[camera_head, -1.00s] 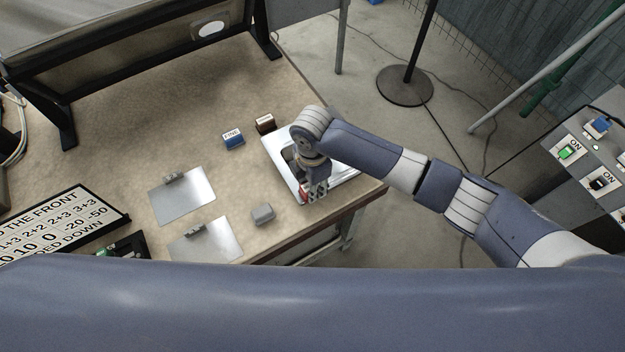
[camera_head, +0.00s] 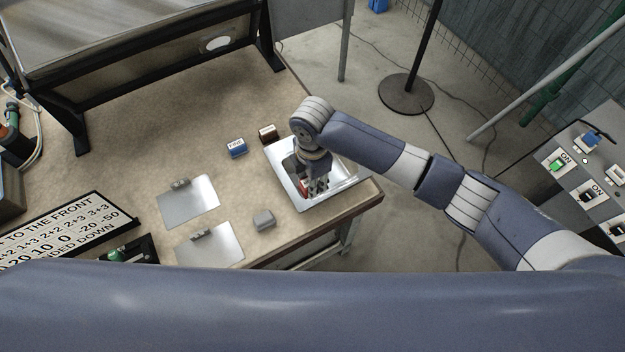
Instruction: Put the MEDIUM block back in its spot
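My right gripper (camera_head: 317,187) points down inside the white tray (camera_head: 338,187) at the table's right corner. A small red thing (camera_head: 303,188) shows beside its fingers, partly hidden; I cannot tell if it is the MEDIUM block or if it is held. The finger opening is too small to judge. A blue block (camera_head: 237,148) with a white label that seems to read FINE stands left of the tray. A dark brown block (camera_head: 268,134) with a pale top stands at the tray's back left corner; its label is unreadable. No label reading MEDIUM is visible. My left gripper is out of view.
Two metal plates with clips (camera_head: 188,203) (camera_head: 210,246) lie on the table (camera_head: 150,130). A grey rounded block (camera_head: 264,220) sits near the front edge. A text sign (camera_head: 60,235) lies at left. A black rack (camera_head: 170,60) stands behind. The table's middle is clear.

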